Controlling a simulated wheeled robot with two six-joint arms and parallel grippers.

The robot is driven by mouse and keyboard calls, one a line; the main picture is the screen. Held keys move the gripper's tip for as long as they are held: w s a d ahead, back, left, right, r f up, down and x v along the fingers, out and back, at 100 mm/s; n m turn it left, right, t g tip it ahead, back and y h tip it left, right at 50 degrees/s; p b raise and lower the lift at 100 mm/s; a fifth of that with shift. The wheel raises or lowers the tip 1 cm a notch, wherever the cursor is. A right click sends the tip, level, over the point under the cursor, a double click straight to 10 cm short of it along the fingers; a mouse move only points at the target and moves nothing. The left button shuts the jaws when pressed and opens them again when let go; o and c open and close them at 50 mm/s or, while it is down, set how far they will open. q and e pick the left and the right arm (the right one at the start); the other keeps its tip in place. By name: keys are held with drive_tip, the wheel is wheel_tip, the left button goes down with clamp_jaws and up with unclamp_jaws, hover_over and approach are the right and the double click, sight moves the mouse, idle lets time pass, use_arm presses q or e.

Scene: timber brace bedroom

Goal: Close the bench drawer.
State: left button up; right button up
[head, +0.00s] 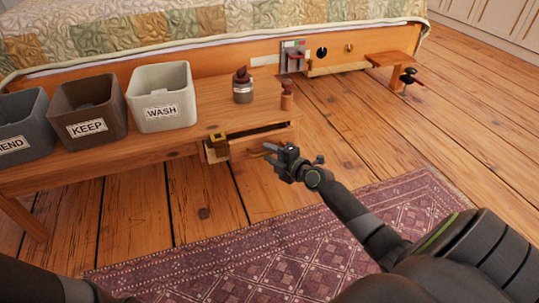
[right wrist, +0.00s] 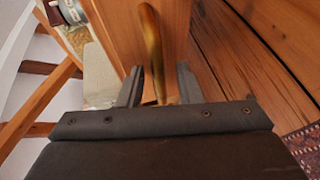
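The wooden bench (head: 62,172) has a drawer (head: 245,149) at its right end. The drawer stands pulled out, with a dark gap showing below the bench top. My right gripper (head: 272,151) is at the drawer front. In the right wrist view my right gripper (right wrist: 158,86) is open, and the brass bar handle (right wrist: 152,45) runs between its two fingers. A gap shows beside the handle, so the fingers do not look closed on it. The wooden drawer front also shows in the right wrist view (right wrist: 120,30). My left gripper is out of view.
Grey, brown and pale bins stand on the bench, the pale one marked WASH (head: 160,100). A dark-topped jar (head: 243,88) and a small wooden bottle (head: 287,97) stand near its right end. A patterned rug (head: 300,235) lies in front. The bed (head: 200,35) is behind.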

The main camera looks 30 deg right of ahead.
drive_tip(key=shift+w, duration=0.3)
drive_tip(key=shift+c, duration=0.4)
clamp_jaws()
